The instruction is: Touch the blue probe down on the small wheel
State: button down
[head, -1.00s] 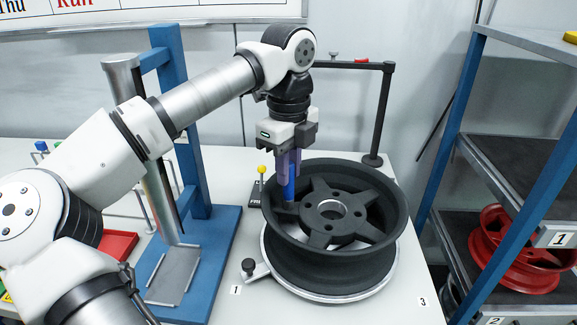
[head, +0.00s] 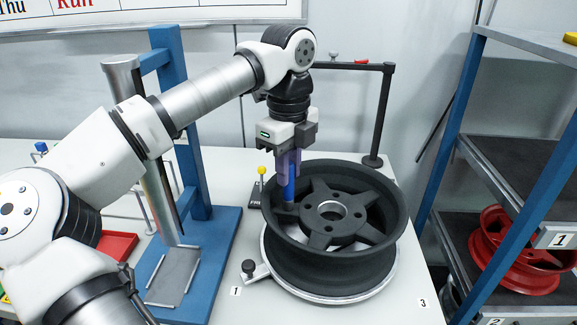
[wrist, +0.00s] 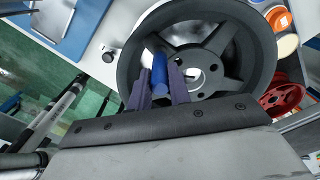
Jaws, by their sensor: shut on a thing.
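The blue probe (head: 289,190) is upright between the purple fingers of my gripper (head: 288,165), which is shut on it. The probe also shows in the wrist view (wrist: 160,74), between the fingers (wrist: 160,88). A dark grey wheel (head: 385,215) lies flat on a round silver-edged stand on the table. The probe's lower end is inside the wheel's rim, at the left of the hub by a spoke. I cannot tell whether its tip touches the wheel. The wheel fills the upper middle of the wrist view (wrist: 262,50).
A blue stand with a metal column (head: 190,225) is left of the wheel. A yellow-knobbed pin (head: 262,171) stands just behind the rim. A black post frame (head: 385,110) is behind. A shelf at right holds a red wheel (head: 515,255).

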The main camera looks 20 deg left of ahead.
jog(key=shift+r+p, duration=2.05)
jog(key=shift+r, duration=1.3)
